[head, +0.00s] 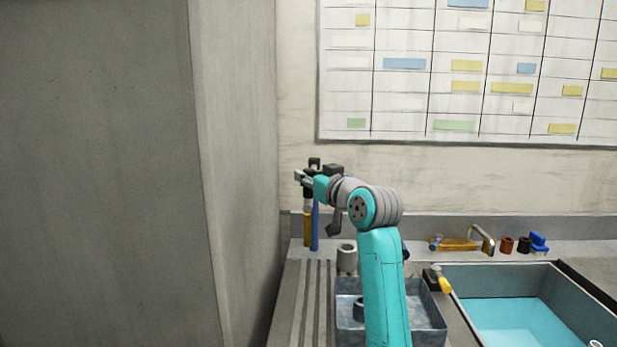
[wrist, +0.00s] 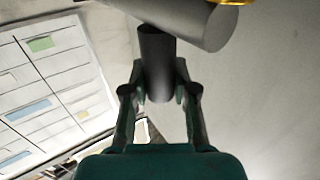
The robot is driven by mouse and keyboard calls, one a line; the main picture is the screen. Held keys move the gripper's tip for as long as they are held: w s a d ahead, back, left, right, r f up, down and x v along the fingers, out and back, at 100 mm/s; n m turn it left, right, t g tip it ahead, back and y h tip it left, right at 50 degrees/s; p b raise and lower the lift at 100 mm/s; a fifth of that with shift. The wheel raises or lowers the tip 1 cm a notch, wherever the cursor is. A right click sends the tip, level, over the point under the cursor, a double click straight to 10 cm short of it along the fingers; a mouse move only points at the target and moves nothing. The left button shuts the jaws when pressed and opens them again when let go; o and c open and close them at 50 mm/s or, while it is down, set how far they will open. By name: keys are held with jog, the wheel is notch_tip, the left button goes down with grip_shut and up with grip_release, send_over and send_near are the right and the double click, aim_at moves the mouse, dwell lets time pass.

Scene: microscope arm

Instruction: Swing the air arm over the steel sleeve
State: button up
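In the wrist view, a dark grey upright cylinder (wrist: 157,65), seemingly the grip of the air arm, stands between the two fingers of my gripper (wrist: 160,82). Both fingertips appear to press on its sides. A thicker grey bar (wrist: 188,20) crosses above it, with a yellow piece at its right end. In the head view, my gripper (head: 303,177) is at the top of a yellow post (head: 307,228) and a blue post by the back wall. The steel sleeve, a grey cylinder with a dark opening (head: 346,258), stands lower and to the right, apart from my gripper.
A grey metal tray (head: 428,318) holds a dark round part, partly hidden by my arm. A sink with blue water (head: 515,325) is at the right. Brushes and small pots (head: 507,244) stand behind it. A tall grey wall panel (head: 100,170) bounds the left side.

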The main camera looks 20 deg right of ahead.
grip_shut()
jog(key=s+d, duration=0.1)
jog(key=d, duration=1.1)
jog(key=shift+s+d, duration=0.3)
jog(key=shift+d, duration=0.05)
jog(key=o, duration=0.9)
grip_release()
jog(key=shift+s, duration=0.1)
jog(key=v, duration=1.2)
